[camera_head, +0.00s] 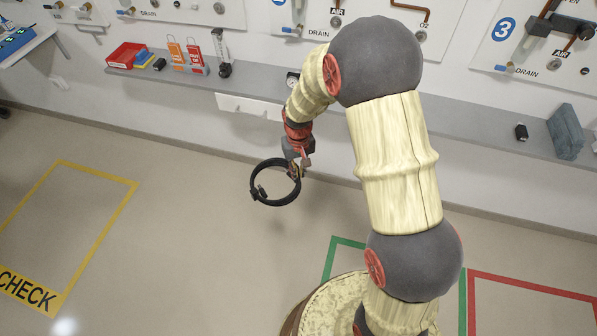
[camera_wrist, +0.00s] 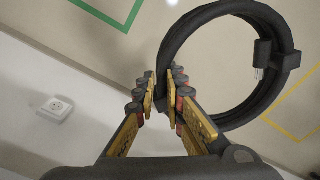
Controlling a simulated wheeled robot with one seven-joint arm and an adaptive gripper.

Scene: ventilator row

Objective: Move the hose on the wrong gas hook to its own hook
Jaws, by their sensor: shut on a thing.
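A black hose coiled in a ring (camera_head: 274,204) hangs in the air from my gripper (camera_head: 296,170), in front of the wall and above the floor. In the wrist view my gripper (camera_wrist: 162,92) is shut on one side of the hose (camera_wrist: 291,45), and the ring extends to the right. A dark fitting sits on the ring's far side. I cannot make out which fittings are the gas hooks; the panels' upper parts are cut off, and my arm covers part of the wall.
A long grey shelf (camera_head: 470,125) runs along the wall, with a red bin (camera_head: 125,55), orange holders (camera_head: 178,52) and a grey block (camera_head: 565,131). A wall socket (camera_wrist: 54,108) shows in the wrist view. Floor outlines include a yellow one (camera_head: 98,174). The floor at left is clear.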

